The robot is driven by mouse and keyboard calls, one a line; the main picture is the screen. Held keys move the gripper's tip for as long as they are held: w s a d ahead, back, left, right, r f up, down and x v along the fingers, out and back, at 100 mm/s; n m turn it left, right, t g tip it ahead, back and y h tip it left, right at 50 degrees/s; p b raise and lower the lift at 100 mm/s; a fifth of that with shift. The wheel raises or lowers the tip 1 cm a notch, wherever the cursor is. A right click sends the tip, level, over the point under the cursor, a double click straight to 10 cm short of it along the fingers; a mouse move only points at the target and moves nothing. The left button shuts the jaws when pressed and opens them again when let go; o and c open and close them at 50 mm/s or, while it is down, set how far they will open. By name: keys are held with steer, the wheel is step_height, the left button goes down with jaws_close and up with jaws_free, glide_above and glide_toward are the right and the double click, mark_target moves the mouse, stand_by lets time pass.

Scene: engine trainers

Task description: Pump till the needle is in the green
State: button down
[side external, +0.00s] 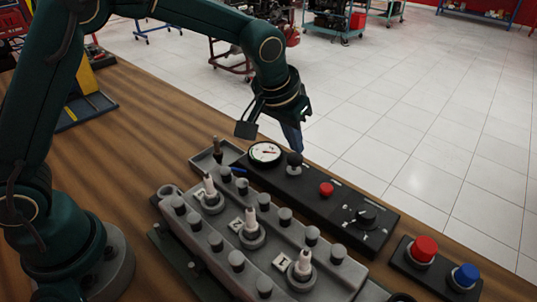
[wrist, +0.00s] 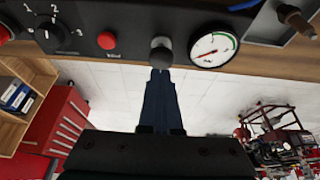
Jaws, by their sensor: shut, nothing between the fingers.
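A black pump knob (side external: 294,158) stands on the dark control panel (side external: 311,193), right of a round white gauge (side external: 265,153). In the wrist view the knob (wrist: 161,44) looks grey on top and the gauge (wrist: 205,46) is to its right. The gauge's red needle points to the lower left, away from the green band at its right edge. My gripper (side external: 296,149) is shut and empty, pointing down at the knob. In the wrist view its fingertips (wrist: 160,72) are right by the knob; I cannot tell whether they touch.
A red button (side external: 326,189) and a rotary selector (side external: 367,216) sit farther along the panel. An engine block (side external: 225,232) with several plugs stands in front. A small tray (side external: 229,149) is left of the gauge. Red (side external: 425,248) and blue (side external: 466,275) buttons are at the right.

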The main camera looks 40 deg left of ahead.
steer(key=shift+f, duration=1.35)
steer(key=shift+r, duration=1.55)
steer(key=shift+f, duration=1.5)
steer(key=shift+r, duration=1.55)
steer(key=shift+f, duration=0.15)
steer(key=shift+r, duration=0.25)
